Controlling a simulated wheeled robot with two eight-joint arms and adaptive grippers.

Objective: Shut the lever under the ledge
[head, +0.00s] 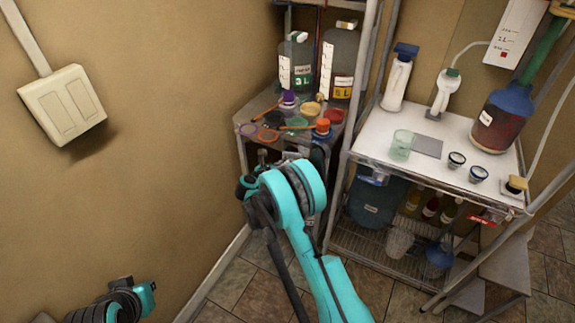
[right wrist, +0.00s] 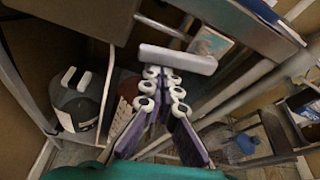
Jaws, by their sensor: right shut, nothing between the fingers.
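The lever (right wrist: 178,58) is a pale bar in the right wrist view. It joins a metal plate (right wrist: 212,42) under the grey ledge (right wrist: 245,22). My right gripper (right wrist: 164,78) is shut and empty, with purple pads and white round knuckles. Its tips are just below the bar in that picture; I cannot tell whether they touch it. In the head view my right arm reaches to the front of the left stand, below its top (head: 262,104), and hides the lever. Only a part of my left arm shows at bottom left, without its fingers.
Jars, including a green-labelled one (head: 296,62), and coloured lids stand on the left stand. The white shelf (head: 430,165) to the right bears bottles and cups. A metal post (head: 350,130) stands between them. A dark bucket (right wrist: 75,100) sits under the ledge.

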